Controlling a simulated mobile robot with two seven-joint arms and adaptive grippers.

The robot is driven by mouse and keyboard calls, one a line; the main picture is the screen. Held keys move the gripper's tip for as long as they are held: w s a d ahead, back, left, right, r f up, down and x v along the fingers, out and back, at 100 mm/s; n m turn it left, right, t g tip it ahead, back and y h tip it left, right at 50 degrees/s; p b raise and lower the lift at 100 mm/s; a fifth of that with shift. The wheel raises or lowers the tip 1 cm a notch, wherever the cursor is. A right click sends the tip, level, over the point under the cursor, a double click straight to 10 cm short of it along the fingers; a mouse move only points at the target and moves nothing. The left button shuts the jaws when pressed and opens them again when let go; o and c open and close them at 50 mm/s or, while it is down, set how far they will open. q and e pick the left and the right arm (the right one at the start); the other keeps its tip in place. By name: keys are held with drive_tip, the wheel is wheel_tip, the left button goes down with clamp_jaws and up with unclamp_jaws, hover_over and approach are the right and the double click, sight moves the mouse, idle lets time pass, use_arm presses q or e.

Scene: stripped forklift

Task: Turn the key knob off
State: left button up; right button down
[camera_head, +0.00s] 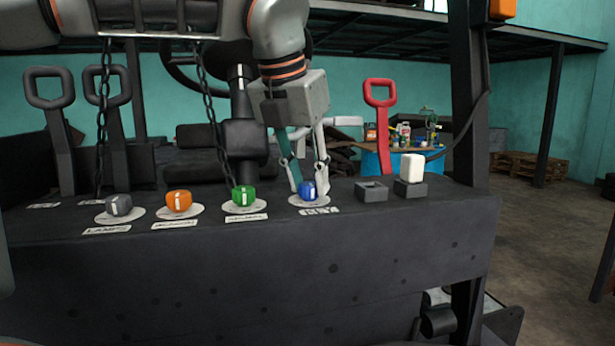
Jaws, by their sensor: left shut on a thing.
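A blue knob (308,189) sits on a pale round plate on the dark console (400,240), the rightmost of a row of knobs; its label is too small to read surely. It carries a white pointer mark. My left gripper (309,184) reaches down from above and is shut on the blue knob, its fingers on either side of it. The fingers hide part of the knob's back and sides. My right gripper is not in view.
Left of it stand a green knob (244,197), an orange knob (179,201) and a grey knob (119,205). A white block switch (411,167) and an empty square socket (371,191) are to the right. Chains, dark levers and a red lever (381,120) rise around the console.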

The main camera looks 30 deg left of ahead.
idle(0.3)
use_arm(q)
drive_tip(key=o, duration=1.1)
drive_tip(key=v, duration=1.2)
